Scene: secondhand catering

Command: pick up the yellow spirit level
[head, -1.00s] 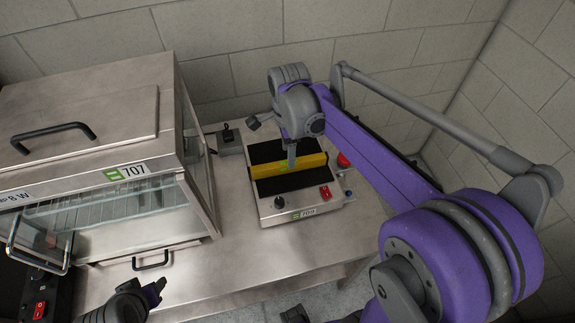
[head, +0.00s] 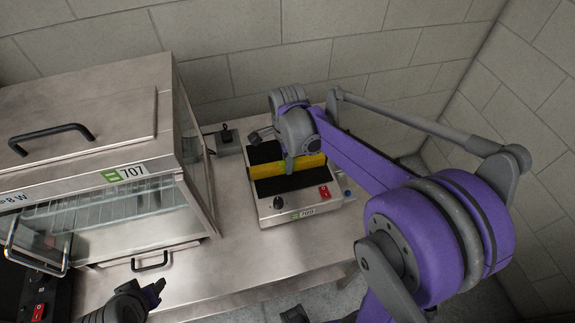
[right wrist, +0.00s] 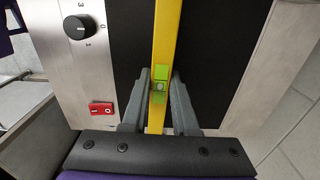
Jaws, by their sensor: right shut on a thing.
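The yellow spirit level (head: 309,166) lies across the black top of a steel appliance (head: 295,213). I cannot tell whether it is touching the plate or just above it. In the right wrist view the level (right wrist: 165,35) runs upright through the middle, with a green vial window. My right gripper (head: 289,170) is shut on the level near its middle, one grey finger on each side, as the right wrist view (right wrist: 159,90) shows. My left gripper (head: 152,292) is at the bottom left of the head view, apart from the level; its opening is unclear.
A glass-fronted steel cabinet (head: 120,178) stands to the left. A small grey box (head: 228,140) sits behind the appliance. The appliance has a black knob (head: 278,202) and a red switch (head: 325,192). The steel counter (head: 225,255) in front is clear. A block wall is behind.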

